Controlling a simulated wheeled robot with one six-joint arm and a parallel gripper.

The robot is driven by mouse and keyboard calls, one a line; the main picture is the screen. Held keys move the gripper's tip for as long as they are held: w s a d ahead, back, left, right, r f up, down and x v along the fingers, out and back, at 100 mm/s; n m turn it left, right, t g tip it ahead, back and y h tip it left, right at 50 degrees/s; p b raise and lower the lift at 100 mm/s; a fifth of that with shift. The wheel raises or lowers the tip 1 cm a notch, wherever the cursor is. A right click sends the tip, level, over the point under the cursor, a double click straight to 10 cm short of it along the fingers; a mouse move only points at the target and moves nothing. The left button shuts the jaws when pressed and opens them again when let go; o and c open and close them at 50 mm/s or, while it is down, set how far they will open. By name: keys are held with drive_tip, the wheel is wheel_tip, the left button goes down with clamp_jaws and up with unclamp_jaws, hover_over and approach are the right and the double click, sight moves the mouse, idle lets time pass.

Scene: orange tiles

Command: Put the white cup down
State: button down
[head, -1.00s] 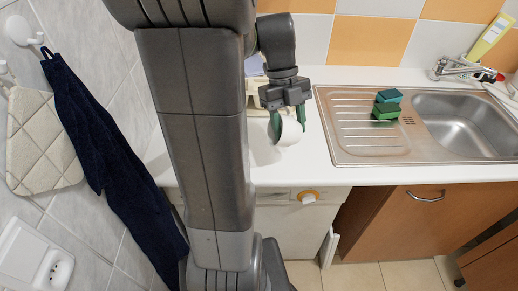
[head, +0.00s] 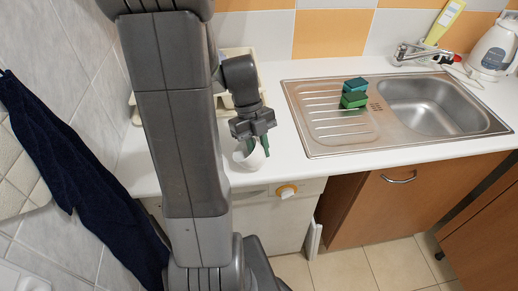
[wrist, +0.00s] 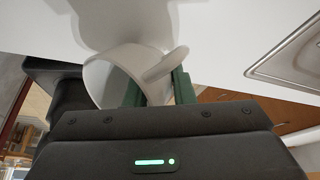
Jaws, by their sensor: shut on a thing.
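The white cup (head: 241,160) is held over the white counter near its front edge, left of the sink. In the wrist view the cup (wrist: 105,82) shows its rim and handle, with a shadow on the counter beside it. My gripper (head: 257,149) is shut on the cup, its green fingers at the cup's wall.
A steel sink (head: 428,105) with a ribbed drainboard lies right of the cup, with green and teal sponges (head: 354,94) on it. A cream rack (head: 236,58) stands behind my arm. A white kettle (head: 494,48) is at the far right. Bare counter lies between cup and drainboard.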

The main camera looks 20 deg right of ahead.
drive_tip(key=shift+f, duration=0.1)
drive_tip(key=c, duration=1.7)
unclamp_jaws()
drive_tip(key=shift+f, duration=0.1)
drive_tip(key=o, duration=1)
drive_tip(key=shift+o, duration=0.2)
